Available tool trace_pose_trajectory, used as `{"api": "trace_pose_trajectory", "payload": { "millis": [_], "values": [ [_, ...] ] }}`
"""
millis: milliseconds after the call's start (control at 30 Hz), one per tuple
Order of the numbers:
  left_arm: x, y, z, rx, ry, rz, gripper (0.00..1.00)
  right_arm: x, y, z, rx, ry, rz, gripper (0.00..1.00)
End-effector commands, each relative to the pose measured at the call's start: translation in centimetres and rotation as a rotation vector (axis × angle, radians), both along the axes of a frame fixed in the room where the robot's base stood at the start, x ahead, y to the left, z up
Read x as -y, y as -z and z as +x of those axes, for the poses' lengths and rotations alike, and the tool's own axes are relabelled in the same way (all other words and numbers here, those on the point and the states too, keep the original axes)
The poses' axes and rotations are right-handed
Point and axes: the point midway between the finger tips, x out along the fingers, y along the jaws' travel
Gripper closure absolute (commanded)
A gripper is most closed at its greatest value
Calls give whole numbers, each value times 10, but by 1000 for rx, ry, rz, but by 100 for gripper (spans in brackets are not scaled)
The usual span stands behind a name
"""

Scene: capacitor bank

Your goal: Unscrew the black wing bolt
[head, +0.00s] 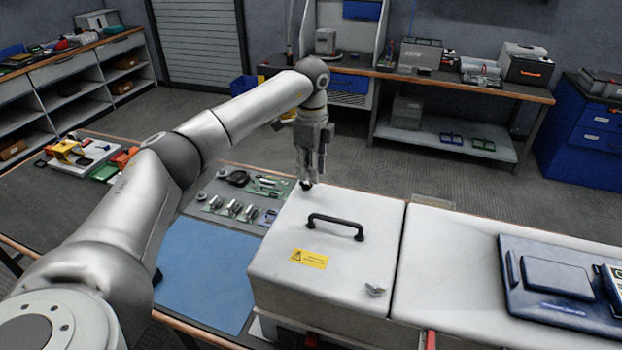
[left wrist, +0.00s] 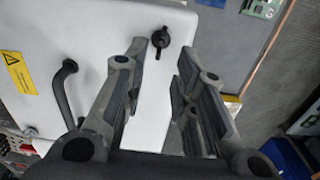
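The black wing bolt (left wrist: 160,37) stands on the light grey cover (left wrist: 110,28), near its edge. In the head view, the black wing bolt (head: 306,185) is a small dark spot at the cover's far left corner, partly hidden by my gripper. My left gripper (head: 309,176) points down just above it. In the left wrist view, the fingers of my left gripper (left wrist: 163,56) are apart, with the bolt showing just beyond the gap between the tips. I cannot tell any contact. My right gripper is not in view.
The cover has a black handle (head: 335,226), a yellow warning label (head: 309,258) and a silver wing bolt (head: 375,290). A blue mat (head: 205,275) and a tray of small parts (head: 235,208) lie to the left. A dark blue case (head: 555,283) lies on the right.

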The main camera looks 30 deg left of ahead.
Motion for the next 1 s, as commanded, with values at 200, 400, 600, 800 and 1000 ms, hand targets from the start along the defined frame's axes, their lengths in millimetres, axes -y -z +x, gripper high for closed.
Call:
{"api": "trace_pose_trajectory", "payload": {
  "millis": [200, 400, 600, 800, 1000],
  "values": [
    [0, -48, 1, 3, -1, 0, 74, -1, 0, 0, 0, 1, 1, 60],
    [0, -73, 1, -2, -1, 0, 74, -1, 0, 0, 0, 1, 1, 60],
    [0, -79, 1, -2, 0, 0, 74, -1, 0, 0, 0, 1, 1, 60],
    [0, -79, 1, -2, 0, 0, 74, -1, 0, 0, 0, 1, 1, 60],
    [0, -79, 1, -2, 0, 0, 74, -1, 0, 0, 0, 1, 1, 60]
  ]
}}
